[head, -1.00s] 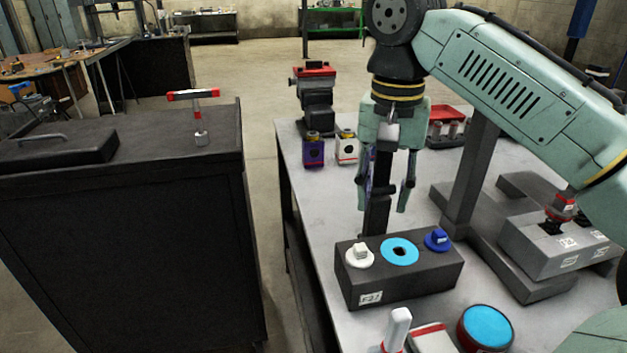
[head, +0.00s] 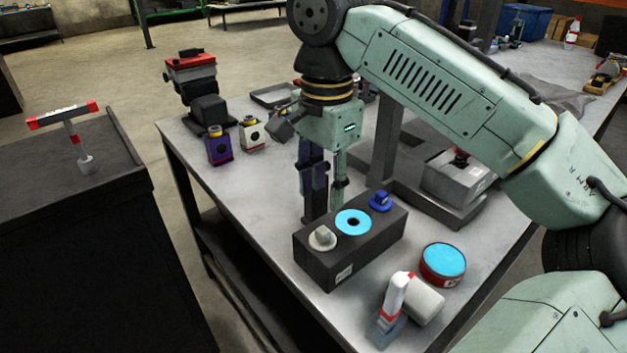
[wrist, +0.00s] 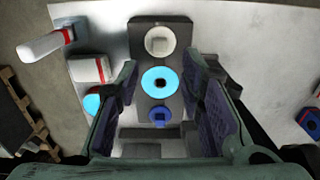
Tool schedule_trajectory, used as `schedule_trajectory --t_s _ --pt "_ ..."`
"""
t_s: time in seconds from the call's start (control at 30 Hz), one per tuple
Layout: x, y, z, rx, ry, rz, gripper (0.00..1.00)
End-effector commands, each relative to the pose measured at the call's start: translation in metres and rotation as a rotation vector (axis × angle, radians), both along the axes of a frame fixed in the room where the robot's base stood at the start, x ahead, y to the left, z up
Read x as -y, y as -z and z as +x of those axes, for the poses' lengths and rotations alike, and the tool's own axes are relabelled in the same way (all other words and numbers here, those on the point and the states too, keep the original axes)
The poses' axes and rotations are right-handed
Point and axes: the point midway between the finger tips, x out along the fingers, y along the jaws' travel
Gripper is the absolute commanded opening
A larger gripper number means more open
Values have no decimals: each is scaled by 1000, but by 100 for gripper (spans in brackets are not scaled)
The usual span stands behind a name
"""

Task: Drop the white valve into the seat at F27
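The white valve (head: 321,238) sits on the left end of a dark block (head: 345,262) on the bench; in the wrist view it is at the top (wrist: 158,41). A cyan ring with a dark hole (head: 343,222) lies in the middle of the block, and a blue valve (head: 380,201) sits at the other end. The label on the block's front is too small to read now. My gripper (head: 325,205) points down behind the block, open. In the wrist view its fingers (wrist: 162,105) stand apart with nothing held between them.
A red tin with a cyan top (head: 443,262) and a white bottle-like item with a red band (head: 394,298) stand in front of the block. Purple and white canisters (head: 218,148) stand behind left. A dark post and base (head: 385,140) stand behind right.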

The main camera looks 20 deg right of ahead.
Motion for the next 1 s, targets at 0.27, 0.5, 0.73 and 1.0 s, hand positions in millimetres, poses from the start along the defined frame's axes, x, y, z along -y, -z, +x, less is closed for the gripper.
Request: schedule_trajectory --t_s 0.27,0.5,0.73,1.0 --pt "0 29 0 -1 -1 0 35" --pt "0 60 0 -1 -2 0 35" --pt "0 79 0 -1 -3 2 35" --pt "0 85 0 0 -3 0 35"
